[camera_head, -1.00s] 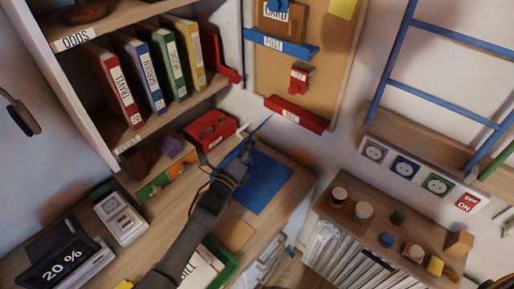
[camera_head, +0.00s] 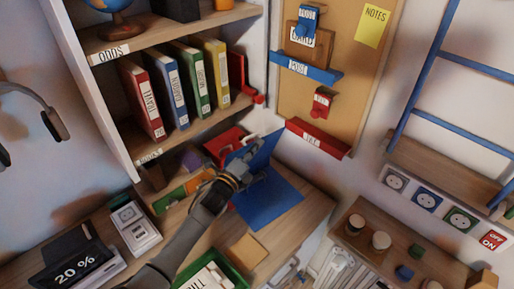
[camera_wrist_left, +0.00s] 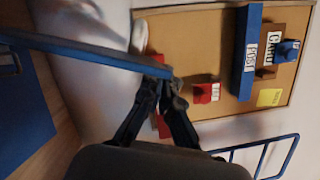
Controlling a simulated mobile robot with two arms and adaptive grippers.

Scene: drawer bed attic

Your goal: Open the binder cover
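The blue binder (camera_head: 275,205) lies on the wooden desk. Its blue cover (camera_head: 262,147) stands up steeply from it, tilted, with its face partly showing behind my gripper. In the left wrist view the cover (camera_wrist_left: 85,54) is seen nearly edge-on as a long blue strip. My left gripper (camera_head: 250,167) is at the cover; in the left wrist view its fingertips (camera_wrist_left: 165,82) come together at the cover's end and appear shut on its edge. The exact contact is small and dark. My right gripper is not in view.
A red holder (camera_head: 222,143) stands close behind the cover. A shelf with several upright binders (camera_head: 172,92) is above left. A corkboard with a red tray (camera_head: 318,138) is on the wall. A green tray (camera_head: 230,272) and a brown square (camera_head: 246,249) lie nearer on the desk.

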